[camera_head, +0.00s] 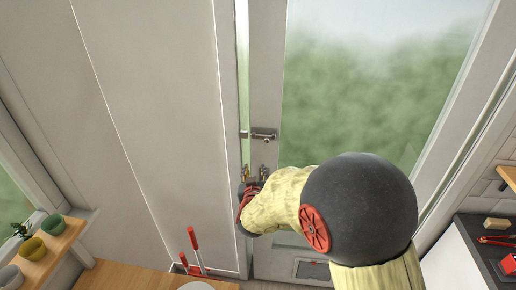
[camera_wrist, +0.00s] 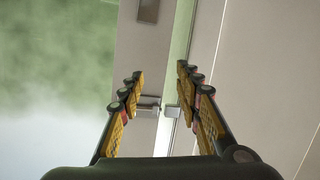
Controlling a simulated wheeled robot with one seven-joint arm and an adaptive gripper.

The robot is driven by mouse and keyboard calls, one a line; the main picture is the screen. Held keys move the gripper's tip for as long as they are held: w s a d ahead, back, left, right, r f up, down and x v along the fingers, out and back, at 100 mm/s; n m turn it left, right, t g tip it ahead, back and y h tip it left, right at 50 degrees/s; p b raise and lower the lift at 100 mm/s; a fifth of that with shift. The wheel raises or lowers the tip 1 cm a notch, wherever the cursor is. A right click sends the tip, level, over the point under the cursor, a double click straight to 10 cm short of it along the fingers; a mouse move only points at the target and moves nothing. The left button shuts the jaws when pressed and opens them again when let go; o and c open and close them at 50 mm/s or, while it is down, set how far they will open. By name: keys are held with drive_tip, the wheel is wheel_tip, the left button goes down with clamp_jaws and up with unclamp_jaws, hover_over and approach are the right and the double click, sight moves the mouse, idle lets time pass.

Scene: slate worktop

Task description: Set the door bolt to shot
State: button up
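The door bolt (camera_head: 264,134) is a small grey metal fitting on the edge stile of the glazed door (camera_head: 266,80). A small metal keeper (camera_head: 243,134) sits left of it, across a narrow pale strip. In the wrist view the bolt (camera_wrist: 148,109) and keeper (camera_wrist: 172,112) lie between my fingers, with a visible gap between the two. I cannot tell the exact position of the bolt's bar. My gripper (camera_head: 255,172) is just below the bolt in the head view. In the wrist view my gripper (camera_wrist: 160,73) is open and empty, one finger on each side.
A dark fitting (camera_wrist: 148,10) is on the door stile. A shelf with pots (camera_head: 34,248) stands at the lower left. Red-handled tools (camera_head: 195,250) stand near the wall below. A dark counter (camera_head: 480,240) with red tools is at the right. The panel left of the door is bare.

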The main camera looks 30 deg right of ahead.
sight(266, 142)
drive_tip(key=d+r+t+h, duration=0.2)
drive_tip(key=d+r+h, duration=0.1)
drive_tip(key=r, duration=0.5)
drive_tip(key=x, duration=0.7)
drive_tip(key=shift+d+f, duration=0.35)
drive_tip(key=shift+s, duration=0.1)
drive_tip(key=shift+c, duration=1.2)
clamp_jaws()
